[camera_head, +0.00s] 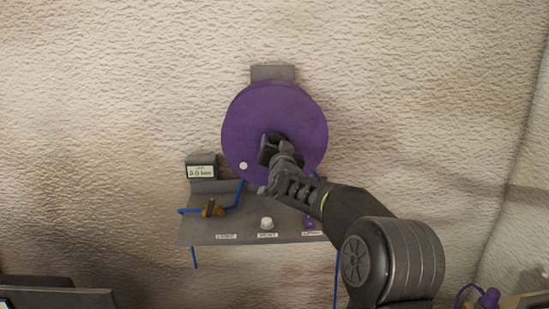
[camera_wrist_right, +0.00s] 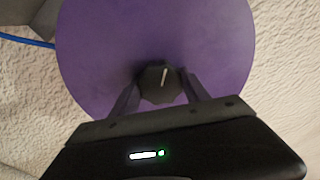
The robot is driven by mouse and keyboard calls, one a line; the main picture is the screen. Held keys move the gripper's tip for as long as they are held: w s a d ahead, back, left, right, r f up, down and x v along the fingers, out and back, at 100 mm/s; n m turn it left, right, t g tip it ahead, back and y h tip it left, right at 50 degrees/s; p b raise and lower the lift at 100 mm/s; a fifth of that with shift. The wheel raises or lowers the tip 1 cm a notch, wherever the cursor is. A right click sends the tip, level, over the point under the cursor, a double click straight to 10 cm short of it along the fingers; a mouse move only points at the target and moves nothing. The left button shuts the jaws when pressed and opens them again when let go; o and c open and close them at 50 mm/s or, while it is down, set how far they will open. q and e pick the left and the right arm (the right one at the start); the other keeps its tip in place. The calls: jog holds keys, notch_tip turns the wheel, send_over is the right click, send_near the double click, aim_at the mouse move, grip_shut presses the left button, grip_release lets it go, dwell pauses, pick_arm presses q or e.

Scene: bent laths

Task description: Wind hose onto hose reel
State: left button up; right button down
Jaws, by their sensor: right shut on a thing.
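The hose reel (camera_head: 285,105) is a large purple disc mounted on the textured wall. A dark knob with a white line (camera_wrist_right: 157,82) sits at its centre in the right wrist view. My right gripper (camera_head: 272,150) is in front of the reel, its two fingers (camera_wrist_right: 160,90) closed on either side of this knob. The blue hose (camera_head: 232,202) shows left of and below the disc; thin blue lengths also hang below the shelf at both sides. Any hose behind the disc is hidden. My left gripper is not in view.
A grey shelf (camera_head: 245,230) below the reel bears a brass valve (camera_head: 212,208), a white knob (camera_head: 266,223), a purple knob (camera_head: 308,221) and labels. A small labelled box (camera_head: 201,167) stands at its left. A purple object (camera_head: 489,298) is at the lower right.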

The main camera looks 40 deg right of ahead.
jog(key=m+b, duration=0.3)
jog(key=m, duration=0.3)
jog(key=shift+f+b, duration=0.15)
jog(key=shift+b, duration=0.2)
jog(key=m+b, duration=0.2)
jog(key=m, duration=0.4)
jog(key=shift+m+h+b, duration=0.3)
jog(key=shift+h, duration=0.1)
jog(key=m+b, duration=0.1)
jog(key=m, duration=0.2)
jog(key=shift+m+g, duration=0.3)
jog(key=shift+m, duration=0.1)
jog(key=m+b, duration=0.1)
jog(key=m, duration=0.2)
jog(key=shift+m, duration=0.4)
jog(key=m+b, duration=0.1)
jog(key=m, duration=0.5)
jog(key=shift+r, duration=0.2)
jog(key=c, duration=0.6)
grip_release()
jog(key=shift+w+g, duration=0.1)
jog(key=shift+g, duration=0.2)
jog(key=shift+o, duration=0.2)
jog(key=shift+a, duration=0.1)
